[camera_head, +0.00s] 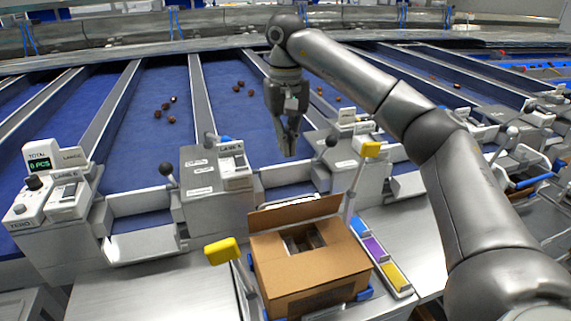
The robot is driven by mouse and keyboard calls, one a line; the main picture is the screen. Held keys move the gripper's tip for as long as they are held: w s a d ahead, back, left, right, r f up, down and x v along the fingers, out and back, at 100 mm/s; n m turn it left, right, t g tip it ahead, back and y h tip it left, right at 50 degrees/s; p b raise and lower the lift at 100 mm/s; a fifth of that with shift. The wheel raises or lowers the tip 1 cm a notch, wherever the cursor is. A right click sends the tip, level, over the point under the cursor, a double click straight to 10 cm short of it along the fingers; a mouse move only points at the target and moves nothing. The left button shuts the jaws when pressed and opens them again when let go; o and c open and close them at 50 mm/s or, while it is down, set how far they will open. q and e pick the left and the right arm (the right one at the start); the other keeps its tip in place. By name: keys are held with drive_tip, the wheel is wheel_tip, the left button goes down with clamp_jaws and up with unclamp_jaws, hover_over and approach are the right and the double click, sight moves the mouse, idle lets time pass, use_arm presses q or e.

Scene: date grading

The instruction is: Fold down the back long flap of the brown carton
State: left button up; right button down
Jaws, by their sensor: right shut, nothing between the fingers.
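The brown carton (310,268) stands on the metal bench in the lower middle of the head view. Its back long flap (294,213) stands up along the far edge. The top is partly open, with some contents (303,240) showing in the gap, too dark to make out. My right gripper (288,150) hangs pointing down above and behind the carton, apart from the flap. Its fingers are shut and empty. My left gripper is not in view.
Yellow-headed posts (222,251) rise at the carton's left and right. A tray of coloured blocks (377,249) lies to its right. Control boxes with levers (215,180) stand behind it. Blue lanes (150,115) with scattered dates lie beyond. Bare bench (170,290) is at left.

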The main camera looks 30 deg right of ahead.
sight(297, 213)
drive_tip(key=s+a+f+p, duration=0.1)
drive_tip(key=s+f, duration=0.3)
drive_tip(key=f, duration=0.5)
drive_tip(key=shift+f+p, duration=0.4)
drive_tip(key=shift+p, duration=0.45)
drive_tip(key=shift+w, duration=0.1)
